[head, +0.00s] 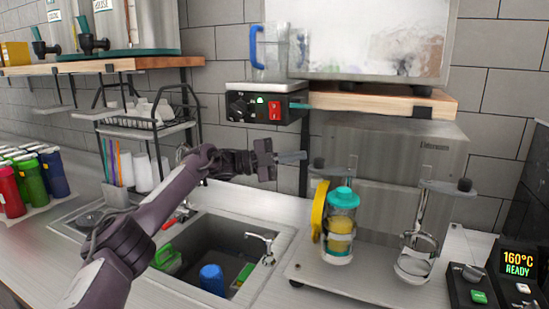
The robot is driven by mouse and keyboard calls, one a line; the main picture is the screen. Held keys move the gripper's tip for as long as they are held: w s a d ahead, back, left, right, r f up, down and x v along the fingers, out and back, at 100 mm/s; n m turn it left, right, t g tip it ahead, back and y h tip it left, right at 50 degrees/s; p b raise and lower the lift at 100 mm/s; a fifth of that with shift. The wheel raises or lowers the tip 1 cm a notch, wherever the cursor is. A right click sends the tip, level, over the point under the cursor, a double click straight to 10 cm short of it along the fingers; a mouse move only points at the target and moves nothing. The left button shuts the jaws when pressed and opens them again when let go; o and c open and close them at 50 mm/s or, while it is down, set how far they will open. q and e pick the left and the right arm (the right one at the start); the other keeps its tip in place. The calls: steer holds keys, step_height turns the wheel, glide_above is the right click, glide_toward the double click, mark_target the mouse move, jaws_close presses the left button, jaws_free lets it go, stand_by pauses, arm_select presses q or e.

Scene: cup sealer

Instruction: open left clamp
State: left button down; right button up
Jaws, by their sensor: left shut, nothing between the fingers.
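The sealing machine (390,190) is a grey metal box with two clamp stations on its front. The left clamp (319,163) has a dark knob and a grey bar above a clear cup with a teal lid (343,198) and a yellow handle. The right clamp (464,185) stands over an empty wire ring holder. My left gripper (299,157) is shut and empty, its tips pointing right, just left of the left clamp's knob. I cannot tell whether they touch. My right gripper is not in view.
A wooden shelf (383,101) with a control box (266,107) sits above the gripper. The sink (219,242) with a blue cup is below my arm. A dish rack (150,118) stands at the left. A control panel (474,290) is at the right.

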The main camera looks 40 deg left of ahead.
arm_select(q)
steer(key=w+a+f+b, duration=0.1)
steer(key=a, duration=0.6)
steer(key=shift+b, duration=0.35)
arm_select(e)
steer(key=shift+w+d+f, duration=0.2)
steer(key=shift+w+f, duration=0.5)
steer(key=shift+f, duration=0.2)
arm_select(q)
steer(key=shift+w+f, duration=0.1)
steer(key=shift+w, duration=0.05)
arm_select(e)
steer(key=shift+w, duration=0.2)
